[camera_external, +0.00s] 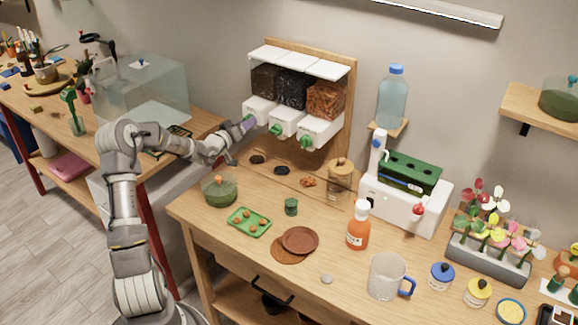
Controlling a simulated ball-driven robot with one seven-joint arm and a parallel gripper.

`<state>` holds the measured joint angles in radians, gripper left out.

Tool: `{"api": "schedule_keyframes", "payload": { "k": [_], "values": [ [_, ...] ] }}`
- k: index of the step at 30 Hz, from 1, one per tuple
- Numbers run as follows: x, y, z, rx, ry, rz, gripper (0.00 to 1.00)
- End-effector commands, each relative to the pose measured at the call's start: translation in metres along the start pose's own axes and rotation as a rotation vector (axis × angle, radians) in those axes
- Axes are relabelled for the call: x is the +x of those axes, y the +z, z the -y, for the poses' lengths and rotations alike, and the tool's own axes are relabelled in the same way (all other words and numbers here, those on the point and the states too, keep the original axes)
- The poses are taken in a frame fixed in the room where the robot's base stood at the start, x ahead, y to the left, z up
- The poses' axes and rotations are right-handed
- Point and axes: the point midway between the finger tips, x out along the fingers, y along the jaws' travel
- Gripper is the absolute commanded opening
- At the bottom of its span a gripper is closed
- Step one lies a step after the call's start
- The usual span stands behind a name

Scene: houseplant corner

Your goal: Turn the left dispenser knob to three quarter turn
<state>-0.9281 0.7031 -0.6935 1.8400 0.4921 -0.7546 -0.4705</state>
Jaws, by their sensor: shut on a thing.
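The dispenser (303,66) hangs on a wooden back board, with three clear bins side by side under white lids. The left bin (265,82) holds dark brown material, the middle one black and the right one orange-brown. A green knob shows on the middle outlet (275,130) and another on the right outlet (306,142). My gripper (246,127) reaches in from the left at the left outlet and is shut on the left knob. The fingers mostly hide that knob, so its turn angle cannot be read.
Small piles of material (281,170) lie under the outlets. A green bowl (220,190), a green tray (249,222) and a small green cup (291,207) stand in front. A glass tank (140,92) stands behind my arm. A cork-topped jar (340,180) is to the right.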

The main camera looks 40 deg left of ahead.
Motion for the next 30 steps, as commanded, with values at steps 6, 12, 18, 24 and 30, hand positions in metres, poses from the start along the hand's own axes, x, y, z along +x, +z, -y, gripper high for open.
{"api": "schedule_keyframes", "payload": {
  "k": [6, 12, 18, 24, 30],
  "values": [
    [-0.0001, 0.0029, 0.002, 0.205, -0.002, 0.004, 0.11],
    [-0.0001, 0.0021, 0.0024, 0.395, -0.001, 0.004, 0.11],
    [-0.0001, 0.0013, 0.0029, 0.585, -0.001, 0.005, 0.11],
    [-0.0001, 0.0011, 0.0035, 0.773, -0.001, 0.006, 0.11],
    [-0.0001, 0.0004, 0.0036, 0.964, 0.001, 0.005, 0.11]
  ]
}}
